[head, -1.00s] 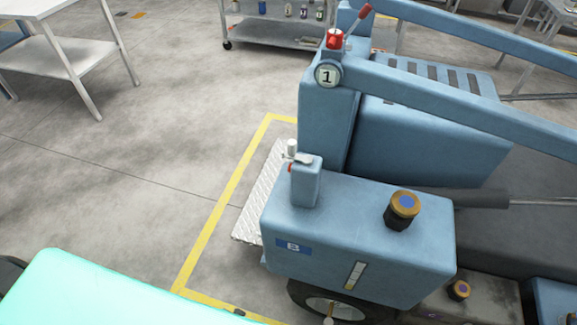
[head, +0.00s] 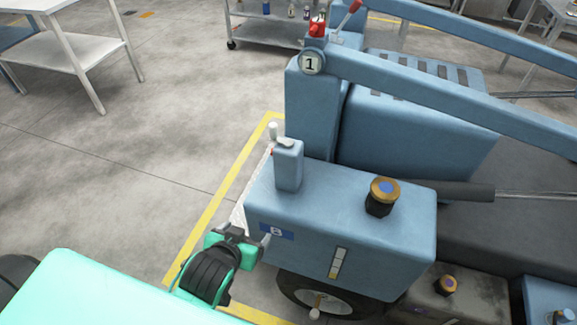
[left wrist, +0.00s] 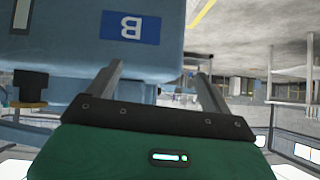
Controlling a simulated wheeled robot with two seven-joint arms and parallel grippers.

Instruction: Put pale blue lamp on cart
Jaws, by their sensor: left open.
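I cannot pick out a pale blue lamp for certain in these frames. A wheeled grey cart (head: 266,36) stands at the top of the head view, with several small bottles on it. My left gripper (head: 252,236) is open and empty in front of the blue machine's left corner, near its "B" label (head: 277,231). In the left wrist view, the two fingers (left wrist: 160,82) are spread apart, with the machine's blue housing beyond them and the "B" label (left wrist: 131,27) appearing upside down. My right gripper is out of view.
The large blue machine (head: 340,225) fills the middle and right, with a wheel (head: 335,300) below. A white table (head: 68,47) stands at upper left. Grey floor with yellow lines is open at left.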

